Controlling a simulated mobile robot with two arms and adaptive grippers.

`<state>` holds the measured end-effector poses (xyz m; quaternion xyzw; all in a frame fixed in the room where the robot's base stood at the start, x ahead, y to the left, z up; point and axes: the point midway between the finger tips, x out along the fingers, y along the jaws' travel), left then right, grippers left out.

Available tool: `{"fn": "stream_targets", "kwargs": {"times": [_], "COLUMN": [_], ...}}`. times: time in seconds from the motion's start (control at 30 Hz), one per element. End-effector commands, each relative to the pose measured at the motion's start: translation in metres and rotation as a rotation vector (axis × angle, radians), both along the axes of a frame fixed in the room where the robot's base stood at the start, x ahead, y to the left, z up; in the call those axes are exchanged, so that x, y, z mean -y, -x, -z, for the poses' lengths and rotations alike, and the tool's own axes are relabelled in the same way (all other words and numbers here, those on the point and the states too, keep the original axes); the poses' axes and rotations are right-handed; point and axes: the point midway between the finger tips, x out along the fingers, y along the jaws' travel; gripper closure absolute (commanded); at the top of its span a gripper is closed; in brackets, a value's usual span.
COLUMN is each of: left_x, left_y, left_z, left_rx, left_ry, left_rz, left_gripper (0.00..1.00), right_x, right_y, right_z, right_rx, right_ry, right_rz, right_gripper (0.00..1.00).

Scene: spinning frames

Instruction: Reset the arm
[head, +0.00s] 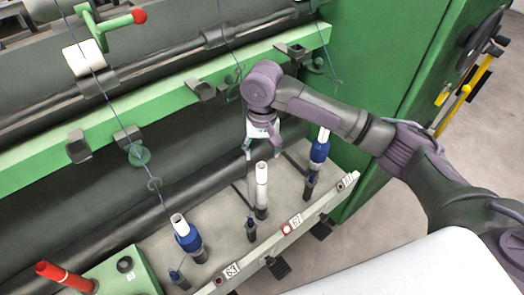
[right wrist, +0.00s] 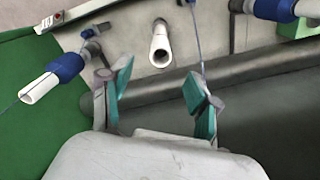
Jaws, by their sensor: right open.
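My right arm reaches in from the right in the head view, with its gripper (head: 262,148) pointing down above the spindle row. In the right wrist view the gripper (right wrist: 158,88) is open, its two teal-padded fingers wide apart with nothing between them. A bare white tube (head: 262,174) stands upright on a spindle just below the gripper; it also shows beyond the fingertips in the right wrist view (right wrist: 160,46), apart from them. My left arm and gripper are not in view.
Blue-wound bobbins stand on either side, one at left (head: 187,236) and one at right (head: 320,150), with thread running up. A green rail (head: 150,112) with dark brackets crosses behind. A green machine cabinet (head: 385,45) stands right.

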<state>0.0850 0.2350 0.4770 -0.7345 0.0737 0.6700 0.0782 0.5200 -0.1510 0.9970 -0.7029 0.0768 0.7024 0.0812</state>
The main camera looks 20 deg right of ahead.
Motion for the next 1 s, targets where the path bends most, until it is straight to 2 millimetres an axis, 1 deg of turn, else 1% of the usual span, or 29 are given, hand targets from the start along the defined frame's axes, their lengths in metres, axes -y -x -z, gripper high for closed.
{"fn": "stream_targets", "kwargs": {"times": [0.37, 0.47, 0.57, 0.67, 0.7, 0.77, 0.8, 0.9, 1.0], "left_x": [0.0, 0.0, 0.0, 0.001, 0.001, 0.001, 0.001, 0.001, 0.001], "left_y": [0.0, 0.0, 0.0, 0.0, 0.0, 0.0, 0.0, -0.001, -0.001], "left_z": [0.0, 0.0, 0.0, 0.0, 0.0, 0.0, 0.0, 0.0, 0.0], "left_rx": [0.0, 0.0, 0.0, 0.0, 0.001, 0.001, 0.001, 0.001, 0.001], "left_ry": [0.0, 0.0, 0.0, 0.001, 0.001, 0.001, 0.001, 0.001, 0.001], "left_rz": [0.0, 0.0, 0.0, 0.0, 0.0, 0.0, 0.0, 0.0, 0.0], "left_gripper": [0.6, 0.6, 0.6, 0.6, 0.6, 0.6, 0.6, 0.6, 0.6], "right_x": [0.0, -0.005, -0.02, -0.041, -0.05, -0.061, -0.067, -0.076, -0.073], "right_y": [0.0, 0.005, 0.019, 0.042, 0.052, 0.068, 0.078, 0.104, 0.129], "right_z": [0.001, 0.006, 0.021, 0.041, 0.048, 0.058, 0.063, 0.074, 0.082], "right_rx": [0.0, 0.0, 0.009, 0.037, 0.052, 0.083, 0.107, 0.173, 0.237], "right_ry": [0.0, -0.01, -0.045, -0.101, -0.129, -0.169, -0.193, -0.243, -0.263], "right_rz": [-0.001, -0.021, -0.091, -0.19, -0.231, -0.285, -0.318, -0.376, -0.403], "right_gripper": [0.39, 0.39, 0.39, 0.39, 0.39, 0.39, 0.39, 0.39, 0.39]}}
